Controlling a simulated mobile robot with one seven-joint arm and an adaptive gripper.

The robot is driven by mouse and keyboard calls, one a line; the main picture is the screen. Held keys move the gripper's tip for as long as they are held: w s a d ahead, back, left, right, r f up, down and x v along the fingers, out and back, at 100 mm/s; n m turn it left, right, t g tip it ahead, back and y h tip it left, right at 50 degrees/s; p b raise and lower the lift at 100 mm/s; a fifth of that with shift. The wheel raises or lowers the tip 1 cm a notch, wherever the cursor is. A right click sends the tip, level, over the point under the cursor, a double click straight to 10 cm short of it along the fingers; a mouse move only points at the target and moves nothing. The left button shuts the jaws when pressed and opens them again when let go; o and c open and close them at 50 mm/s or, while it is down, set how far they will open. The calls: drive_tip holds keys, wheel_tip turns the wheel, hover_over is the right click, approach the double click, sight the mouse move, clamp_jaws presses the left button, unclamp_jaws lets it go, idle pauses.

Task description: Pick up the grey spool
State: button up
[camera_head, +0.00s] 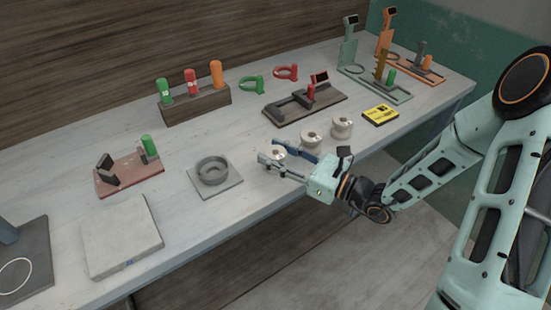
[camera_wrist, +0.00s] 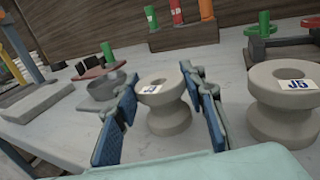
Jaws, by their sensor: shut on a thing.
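Several pale grey spools stand in a row near the table's front edge. The leftmost grey spool (camera_head: 279,152) sits between the fingers of my gripper (camera_head: 269,153), partly hidden by them in the head view. In the wrist view this spool (camera_wrist: 168,112) stands upright between the blue finger pads of my gripper (camera_wrist: 162,78), with a small white label on top. My gripper is shut on it. Its base appears to be at table level. A second spool (camera_wrist: 285,110), labelled J5, stands just right of the right finger. It also shows in the head view (camera_head: 311,139).
A third spool (camera_head: 342,127) and a yellow box (camera_head: 380,115) stand farther right. A grey round dish on a plate (camera_head: 233,182) lies to the left. A wooden block with coloured handles (camera_head: 195,107) and a dark fixture (camera_head: 290,112) are behind.

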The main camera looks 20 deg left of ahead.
drive_tip(key=shift+r, duration=0.1)
drive_tip(key=shift+r, duration=0.4)
wheel_tip(320, 180, up, 3)
drive_tip(key=shift+f+p, duration=0.15)
drive_tip(key=shift+p, duration=0.3)
drive_tip(key=s+d+r+p, duration=0.4)
drive_tip(key=s+d+r, duration=0.4)
drive_tip(key=d, duration=0.3)
drive_tip(key=shift+s+r, duration=0.4)
drive_tip(key=shift+r, duration=0.3)
drive_tip(key=shift+a+f, duration=0.1)
drive_tip(key=shift+a, duration=0.05)
